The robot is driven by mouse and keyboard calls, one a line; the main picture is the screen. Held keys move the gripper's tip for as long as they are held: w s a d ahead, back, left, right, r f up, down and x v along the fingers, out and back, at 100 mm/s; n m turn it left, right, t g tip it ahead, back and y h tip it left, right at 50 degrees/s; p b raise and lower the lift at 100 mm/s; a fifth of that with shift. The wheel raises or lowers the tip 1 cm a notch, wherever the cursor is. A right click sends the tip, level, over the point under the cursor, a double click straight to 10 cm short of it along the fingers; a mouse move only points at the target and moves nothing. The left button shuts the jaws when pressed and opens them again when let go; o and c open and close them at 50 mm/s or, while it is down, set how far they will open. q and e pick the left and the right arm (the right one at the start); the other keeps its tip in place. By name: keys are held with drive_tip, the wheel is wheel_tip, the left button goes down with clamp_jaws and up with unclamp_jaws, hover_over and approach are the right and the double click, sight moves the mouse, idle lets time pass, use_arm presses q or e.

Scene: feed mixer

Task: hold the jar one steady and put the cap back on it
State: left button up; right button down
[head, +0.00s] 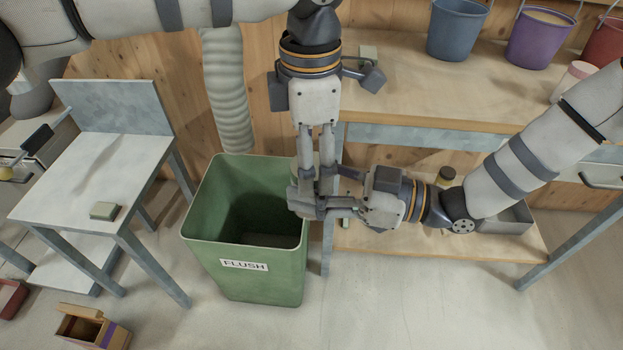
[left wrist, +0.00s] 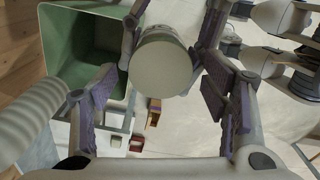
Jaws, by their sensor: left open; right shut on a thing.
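A pale round-topped thing (left wrist: 162,66) shows in the left wrist view, between gripper fingers. I cannot tell whether its flat face is the cap or part of jar one. My left gripper (head: 317,180) points down with its fingers open, close above my right gripper. Its spread fingers also show in the left wrist view (left wrist: 165,100). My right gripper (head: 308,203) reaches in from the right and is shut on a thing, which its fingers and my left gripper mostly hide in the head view. Whether my left fingers touch the round thing is unclear.
A green open bin (head: 238,282) marked FLUSH stands just left of both grippers. A wooden workbench (head: 440,90) with buckets (head: 457,28) and a pale container (head: 572,82) is at upper right. A small table (head: 85,165) stands left.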

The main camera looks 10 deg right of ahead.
use_arm(q)
wheel_tip(320, 180, up, 4)
drive_tip(key=shift+r, duration=0.1)
drive_tip(key=shift+c, duration=0.4)
drive_tip(key=n, duration=0.2)
drive_tip(key=r+n, duration=0.1)
drive_tip(key=n, duration=0.4)
drive_tip(key=shift+s+r, duration=0.1)
drive_tip(key=shift+r, duration=0.25)
drive_tip(key=n, duration=0.3)
drive_tip(key=shift+r, duration=0.35)
drive_tip(key=n, duration=0.2)
drive_tip(key=r+n, duration=0.1)
drive_tip(key=n, duration=0.2)
